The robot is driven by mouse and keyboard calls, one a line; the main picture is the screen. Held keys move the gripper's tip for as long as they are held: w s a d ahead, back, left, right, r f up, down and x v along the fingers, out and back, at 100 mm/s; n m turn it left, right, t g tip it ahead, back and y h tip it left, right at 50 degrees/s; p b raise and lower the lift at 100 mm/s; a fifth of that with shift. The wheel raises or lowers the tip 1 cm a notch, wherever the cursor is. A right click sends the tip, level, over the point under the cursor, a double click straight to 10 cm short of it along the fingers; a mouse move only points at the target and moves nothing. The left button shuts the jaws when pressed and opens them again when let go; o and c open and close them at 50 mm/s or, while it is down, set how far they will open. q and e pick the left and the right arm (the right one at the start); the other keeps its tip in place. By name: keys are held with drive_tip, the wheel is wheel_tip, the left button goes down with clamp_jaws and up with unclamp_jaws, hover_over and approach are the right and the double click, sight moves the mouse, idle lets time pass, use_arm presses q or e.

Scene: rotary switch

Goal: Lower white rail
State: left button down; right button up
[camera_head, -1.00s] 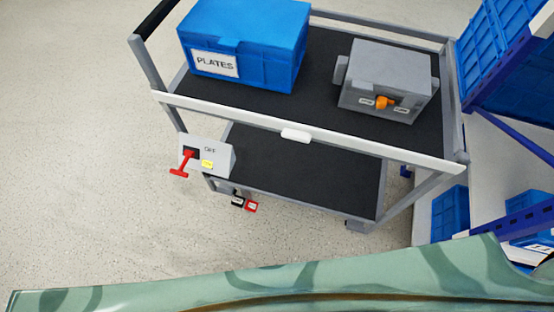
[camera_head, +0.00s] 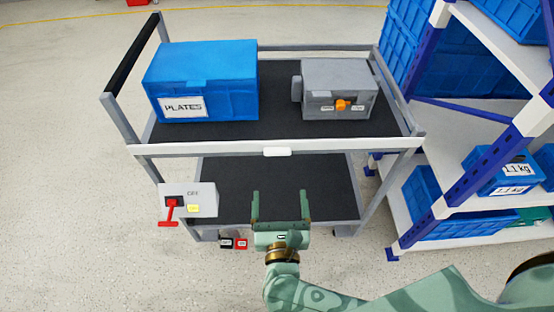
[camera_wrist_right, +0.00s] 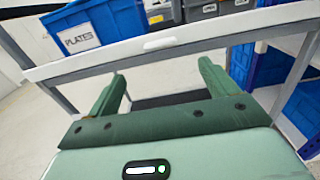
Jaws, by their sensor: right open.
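The white rail (camera_head: 215,149) runs along the front edge of the cart's top shelf, level, with a small white handle (camera_head: 277,152) at its middle. In the right wrist view the rail (camera_wrist_right: 110,55) crosses beyond the fingers, and its handle (camera_wrist_right: 159,43) shows above the gap between them. My right gripper (camera_head: 281,194) is open and empty, below and in front of the handle, apart from it, with its fingers pointing toward the cart. My left gripper is in neither view.
On the top shelf stand a blue PLATES box (camera_head: 200,82) and a grey box (camera_head: 338,90) with an orange knob (camera_head: 343,104). A control box (camera_head: 190,200) with a red lever (camera_head: 170,211) hangs at the cart's left. A blue-and-white rack (camera_head: 450,190) stands close on the right.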

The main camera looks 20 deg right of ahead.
sight(278, 155)
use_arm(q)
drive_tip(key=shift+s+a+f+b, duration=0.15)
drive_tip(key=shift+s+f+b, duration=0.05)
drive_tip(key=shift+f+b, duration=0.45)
use_arm(e)
drive_tip(key=x, duration=1.2)
drive_tip(key=shift+w, duration=0.15)
